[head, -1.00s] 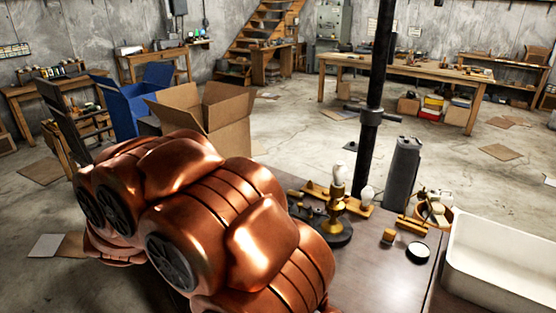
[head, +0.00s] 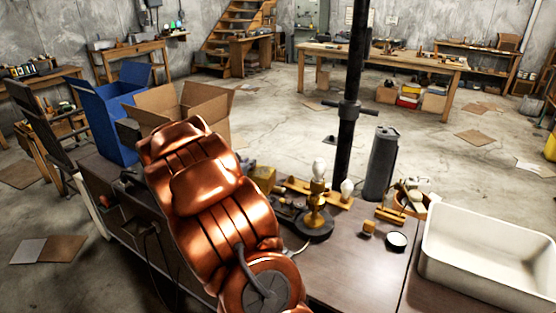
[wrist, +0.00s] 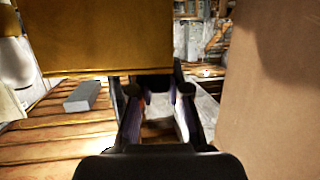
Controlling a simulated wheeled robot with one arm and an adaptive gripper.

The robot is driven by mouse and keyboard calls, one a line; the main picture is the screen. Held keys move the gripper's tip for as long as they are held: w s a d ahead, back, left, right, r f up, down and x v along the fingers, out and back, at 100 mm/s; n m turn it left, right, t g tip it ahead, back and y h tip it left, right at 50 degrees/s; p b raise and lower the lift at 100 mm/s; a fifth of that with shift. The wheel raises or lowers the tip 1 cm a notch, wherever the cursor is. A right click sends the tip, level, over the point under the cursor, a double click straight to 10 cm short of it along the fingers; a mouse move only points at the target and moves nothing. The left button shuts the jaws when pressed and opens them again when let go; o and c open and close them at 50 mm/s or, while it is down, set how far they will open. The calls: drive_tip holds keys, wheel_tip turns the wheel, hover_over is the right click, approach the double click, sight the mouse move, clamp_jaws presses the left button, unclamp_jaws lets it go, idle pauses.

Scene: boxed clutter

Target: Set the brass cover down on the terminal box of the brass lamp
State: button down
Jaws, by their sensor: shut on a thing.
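In the wrist view my gripper (wrist: 155,112) shows its two dark fingers with a gap between them. It is shut on the brass cover, but the contact is hard to make out. A large brass-coloured face (wrist: 95,38), very close, fills the upper left and looks like the cover. In the head view my arm hides the gripper; a yellowish block (head: 262,178) shows just right of the arm. The brass lamp (head: 317,197) stands upright on a dark round base with a white bulb on top. I cannot clearly tell its terminal box from the dark parts beside the base.
A small brass block (head: 369,227) and a round black-and-white piece (head: 396,241) lie right of the lamp. A grey canister (head: 381,165), a black post (head: 350,120) and a white tray (head: 440,245) stand nearby. A tan surface (wrist: 275,95) closely bounds the wrist view's right.

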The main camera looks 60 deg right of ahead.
drive_tip(key=s+d+f+m+g, duration=0.2)
drive_tip(key=s+d, duration=0.3)
drive_tip(key=d, duration=0.5)
drive_tip(key=shift+d+f+g, duration=0.15)
drive_tip(key=shift+d+g, duration=0.2)
drive_tip(key=shift+g, duration=0.15)
drive_tip(key=shift+a+p, duration=0.1)
drive_tip(key=shift+p, duration=0.3)
drive_tip(key=shift+f+b, duration=1.6)
drive_tip(key=shift+f, duration=1.25)
drive_tip(key=shift+p, duration=0.85)
drive_tip(key=shift+f+b, duration=1.35)
drive_tip(key=shift+f, duration=1.8)
